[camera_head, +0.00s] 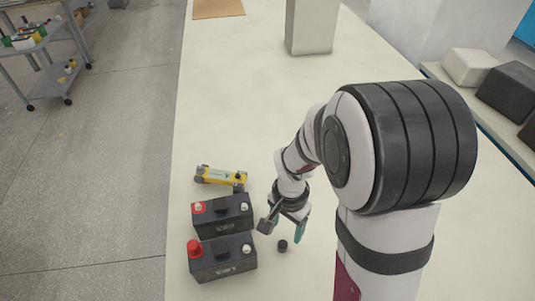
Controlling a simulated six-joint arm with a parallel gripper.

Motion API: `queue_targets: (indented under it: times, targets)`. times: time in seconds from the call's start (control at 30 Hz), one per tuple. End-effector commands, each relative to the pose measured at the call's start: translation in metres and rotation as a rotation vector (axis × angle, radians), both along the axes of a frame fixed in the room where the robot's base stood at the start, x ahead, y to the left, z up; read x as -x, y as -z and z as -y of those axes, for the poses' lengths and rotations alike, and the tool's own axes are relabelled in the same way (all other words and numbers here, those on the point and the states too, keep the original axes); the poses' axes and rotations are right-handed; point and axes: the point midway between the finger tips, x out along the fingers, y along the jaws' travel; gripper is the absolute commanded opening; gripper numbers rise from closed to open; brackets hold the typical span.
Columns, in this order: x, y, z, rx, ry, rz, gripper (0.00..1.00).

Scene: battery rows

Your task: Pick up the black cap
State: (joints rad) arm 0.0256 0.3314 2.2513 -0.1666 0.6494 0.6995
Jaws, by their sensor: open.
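The black cap (282,245) is a small dark round piece standing on the pale table, right of the batteries. My gripper (283,231) is just above and behind it in the picture, with its two fingers spread apart and nothing seen between them. The cap shows just below the fingers in the picture, and I cannot tell the exact height gap. Two black batteries stand left of my gripper. The near battery (222,261) has a red cap (194,248) on its left post. The far battery (223,217) has a red ring around its left post.
A yellow tool-like object (221,177) with grey ends lies behind the batteries. A light block (311,28) and a brown sheet (218,8) are at the far end of the table (240,90). The batteries stand close to the table's left edge. The table's middle is clear.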

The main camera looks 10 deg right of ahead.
Motion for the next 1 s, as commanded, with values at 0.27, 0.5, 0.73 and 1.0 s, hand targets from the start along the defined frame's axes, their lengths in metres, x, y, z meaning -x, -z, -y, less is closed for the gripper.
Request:
queue_targets:
  times: [0.27, 0.5, 0.73, 1.0]
  targets:
    - [0.003, 0.045, -0.003, 0.000, -0.003, -0.005, 0.69]
    - [0.003, 0.078, -0.005, 0.000, -0.002, 0.000, 0.69]
    - [0.003, 0.078, -0.005, 0.000, -0.002, 0.001, 0.60]
    - [0.003, 0.077, -0.005, 0.000, -0.002, 0.001, 0.11]
